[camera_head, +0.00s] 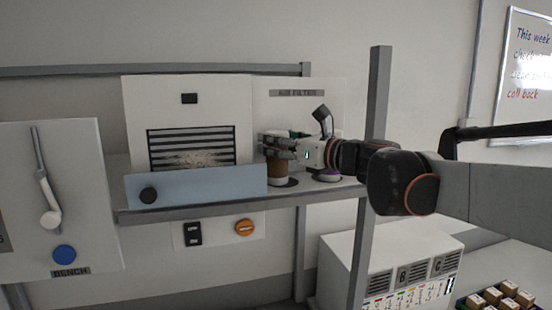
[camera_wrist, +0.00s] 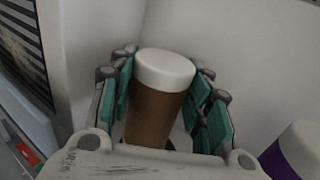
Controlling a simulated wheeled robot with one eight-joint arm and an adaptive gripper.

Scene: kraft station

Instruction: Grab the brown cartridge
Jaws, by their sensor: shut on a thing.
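The brown cartridge (camera_head: 278,170) stands upright on the shelf, beside the light blue panel. In the wrist view the brown cartridge (camera_wrist: 154,112) has a white cap and sits between the green-padded fingers. My gripper (camera_head: 272,147) reaches in from the right and is shut on the cartridge near its top. In the wrist view my gripper (camera_wrist: 163,100) has a finger on each side of it. The cartridge's base is hidden in the wrist view.
A purple cartridge with a white top (camera_wrist: 296,152) stands close on the right. The light blue panel (camera_head: 195,188) with a black knob is just left. The grey shelf edge (camera_head: 210,209) runs in front, and a grey post (camera_head: 378,95) rises behind my arm.

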